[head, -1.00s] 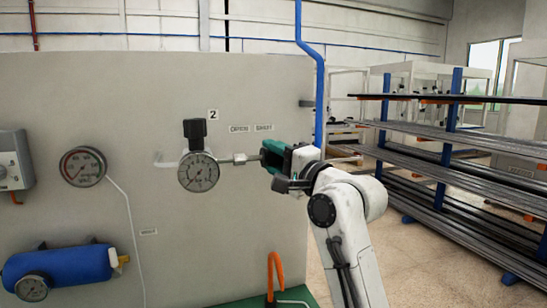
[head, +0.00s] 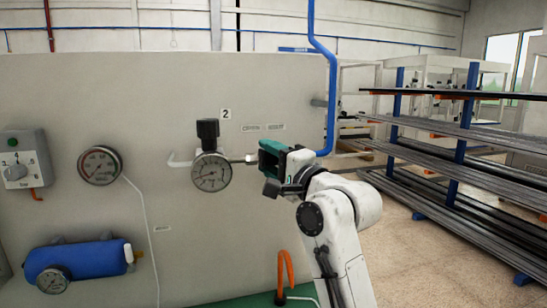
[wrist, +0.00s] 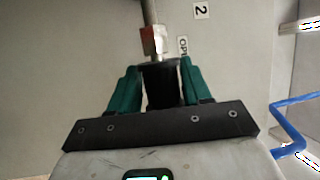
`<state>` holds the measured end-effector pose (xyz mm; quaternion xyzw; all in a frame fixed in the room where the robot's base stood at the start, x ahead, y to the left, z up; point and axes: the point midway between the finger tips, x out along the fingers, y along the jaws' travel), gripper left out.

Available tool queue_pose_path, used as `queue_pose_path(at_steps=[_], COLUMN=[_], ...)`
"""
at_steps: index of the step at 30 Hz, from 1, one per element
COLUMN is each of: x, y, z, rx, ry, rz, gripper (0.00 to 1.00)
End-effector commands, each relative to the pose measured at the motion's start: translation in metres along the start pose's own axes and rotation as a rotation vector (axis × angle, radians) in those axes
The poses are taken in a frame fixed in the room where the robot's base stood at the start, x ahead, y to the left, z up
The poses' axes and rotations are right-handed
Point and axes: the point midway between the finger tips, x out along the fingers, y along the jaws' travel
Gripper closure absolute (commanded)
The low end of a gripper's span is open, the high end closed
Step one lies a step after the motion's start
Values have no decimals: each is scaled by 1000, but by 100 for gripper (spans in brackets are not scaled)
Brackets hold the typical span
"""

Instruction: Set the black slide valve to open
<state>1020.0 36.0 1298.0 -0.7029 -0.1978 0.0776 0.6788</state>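The black slide valve (wrist: 161,84) is a dark sleeve between my green fingers in the wrist view. Its upper end there sits against a metal fitting (wrist: 153,42). My gripper (wrist: 160,75) has its fingertips against both sides of the sleeve; pale gaps show nearer the palm. In the head view my gripper (head: 268,156) hides the valve, just right of the pressure gauge (head: 211,172) on the same line. The OPEN label (head: 250,128) and the label reading SHUT (head: 276,127) are on the panel above. The wrist view shows part of the OPEN label (wrist: 183,47) beside the valve's fitting end.
A black block (head: 207,130) stands above the gauge. Another gauge (head: 100,166), a selector box (head: 24,160) and a blue cylinder (head: 74,259) are at left. An orange handle (head: 285,270) stands below. A blue pipe (head: 329,90) and a loaded rack (head: 455,140) are at right.

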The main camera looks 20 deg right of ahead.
Motion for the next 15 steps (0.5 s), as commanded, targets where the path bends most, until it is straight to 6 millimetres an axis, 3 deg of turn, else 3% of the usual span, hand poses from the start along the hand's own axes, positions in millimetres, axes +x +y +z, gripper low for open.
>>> queue_pose_path(at_steps=[3, 11, 15], x=[1, -1, -13], y=[0, -1, 1], z=[2, 0, 0], rx=[0, 0, 0], ry=[-4, 0, 0], rz=[-1, -2, -1], gripper=[40, 40, 40])
